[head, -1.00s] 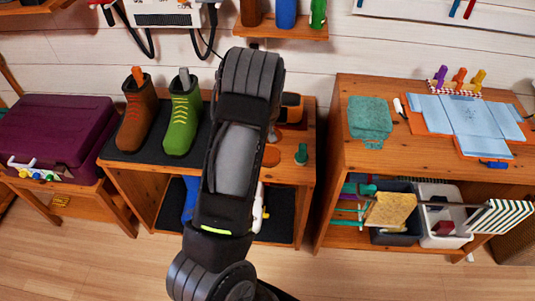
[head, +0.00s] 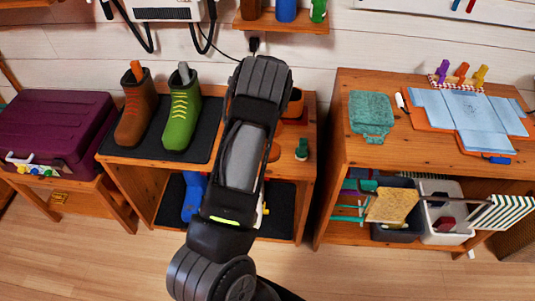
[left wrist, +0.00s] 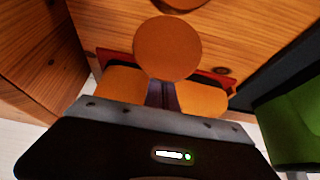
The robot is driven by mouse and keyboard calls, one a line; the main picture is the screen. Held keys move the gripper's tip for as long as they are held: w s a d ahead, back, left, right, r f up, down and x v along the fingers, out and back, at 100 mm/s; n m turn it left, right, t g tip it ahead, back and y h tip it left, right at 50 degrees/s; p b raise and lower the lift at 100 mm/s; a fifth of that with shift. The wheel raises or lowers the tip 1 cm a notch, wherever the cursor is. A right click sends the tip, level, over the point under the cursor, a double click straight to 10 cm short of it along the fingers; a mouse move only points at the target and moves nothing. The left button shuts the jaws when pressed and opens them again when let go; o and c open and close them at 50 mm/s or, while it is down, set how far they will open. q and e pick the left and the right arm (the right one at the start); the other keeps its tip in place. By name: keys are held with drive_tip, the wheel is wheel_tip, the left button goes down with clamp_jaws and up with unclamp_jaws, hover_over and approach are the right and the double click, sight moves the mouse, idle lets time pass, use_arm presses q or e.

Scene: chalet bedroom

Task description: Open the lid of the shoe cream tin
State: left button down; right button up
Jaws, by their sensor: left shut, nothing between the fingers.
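A round orange-brown disc (left wrist: 167,48), which looks like part of the shoe cream tin, faces the left wrist camera in front of my fingertips. In the head view its edge (head: 274,151) shows beside my arm on the wooden bench top. A second orange, dark-rimmed piece (left wrist: 184,4) is cut off at the top of the wrist view. I cannot tell whether the disc is a raised lid, or whether my fingers touch it. My left gripper (left wrist: 162,94) is shut and empty, its tips partly hidden by the disc; my arm hides it in the head view. My right gripper is not in view.
A green item (head: 302,150) stands right of the disc. An orange object (head: 295,101) sits behind it, by something red. Brown (head: 134,112) and green (head: 182,112) boots stand left on a dark mat. A taller wooden cabinet (head: 345,150) stands right.

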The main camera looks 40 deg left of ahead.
use_arm(q)
drive_tip(key=shift+r, duration=0.15)
idle(0.3)
drive_tip(key=shift+r+p, duration=0.4)
drive_tip(key=shift+r, duration=0.3)
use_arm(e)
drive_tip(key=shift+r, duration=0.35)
